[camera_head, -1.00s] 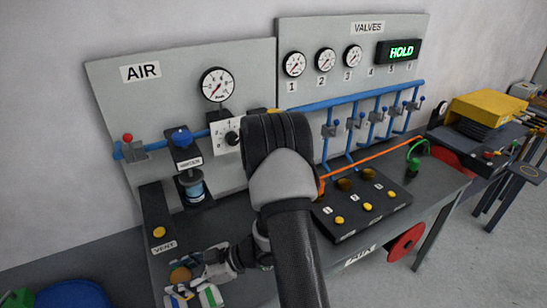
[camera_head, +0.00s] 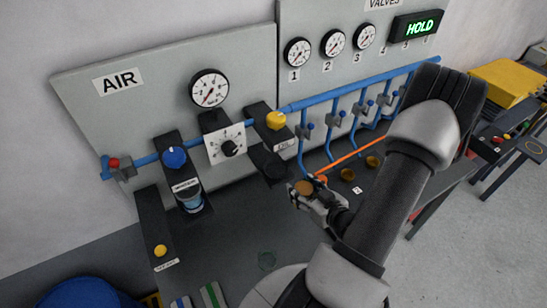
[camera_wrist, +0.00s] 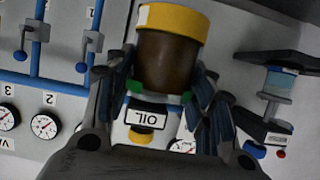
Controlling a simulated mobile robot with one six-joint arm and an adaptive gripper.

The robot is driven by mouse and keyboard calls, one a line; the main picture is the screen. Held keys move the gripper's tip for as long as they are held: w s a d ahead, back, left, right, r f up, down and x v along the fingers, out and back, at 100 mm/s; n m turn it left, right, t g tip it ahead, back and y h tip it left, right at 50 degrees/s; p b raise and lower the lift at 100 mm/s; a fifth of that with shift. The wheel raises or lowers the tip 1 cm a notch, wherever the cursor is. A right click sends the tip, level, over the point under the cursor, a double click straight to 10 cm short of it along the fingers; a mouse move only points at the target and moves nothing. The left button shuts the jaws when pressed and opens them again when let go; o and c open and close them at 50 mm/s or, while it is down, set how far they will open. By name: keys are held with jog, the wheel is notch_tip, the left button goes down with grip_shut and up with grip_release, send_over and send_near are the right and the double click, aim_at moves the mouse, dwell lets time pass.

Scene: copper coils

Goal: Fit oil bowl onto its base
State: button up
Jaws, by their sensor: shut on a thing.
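The oil bowl is a brown cylinder with a yellow band at one end. In the wrist view the oil bowl (camera_wrist: 167,62) sits between my gripper's fingers (camera_wrist: 163,88), which are shut on it. In the head view my gripper (camera_head: 312,192) holds the bowl (camera_head: 304,188), seen as a brown disc, in front of the panel. The oil base (camera_head: 268,160) is a black bracket with a yellow knob (camera_head: 277,120) and an OIL label, up and left of the bowl and apart from it. The wrist view shows the OIL label (camera_wrist: 148,113) upside down beyond the fingers.
The water unit (camera_head: 188,195) with its blue knob hangs on the panel at left. A blue pipe (camera_head: 340,90) with valve drops and an orange hose (camera_head: 350,155) are close right of the gripper. The dark bench top (camera_head: 235,235) is mostly clear.

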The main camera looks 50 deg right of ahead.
aim_at(298, 182)
jog(key=w+b, duration=0.1)
jog(key=w+d+b, duration=0.1)
jog(key=w+b, duration=0.2)
jog(key=w, duration=0.1)
jog(key=shift+w+d+f+b, duration=0.15)
jog(key=shift+d+f+b, duration=0.1)
jog(key=shift+f+b, duration=0.15)
jog(key=w+b, duration=0.1)
jog(key=w, duration=0.1)
jog(key=w+d+b, duration=0.1)
jog(key=w, duration=0.2)
jog(key=w+d+b, duration=0.1)
jog(key=w, duration=0.1)
jog(key=shift+w+d+r, duration=0.2)
jog(key=shift+w+r, duration=0.05)
jog(key=shift+r, duration=0.15)
jog(key=b+x, duration=0.1)
jog(key=x, duration=0.2)
jog(key=shift+w, duration=0.35)
jog(key=shift+f, duration=0.25)
jog(key=shift+s+r, duration=0.1)
jog(key=shift+s, duration=0.05)
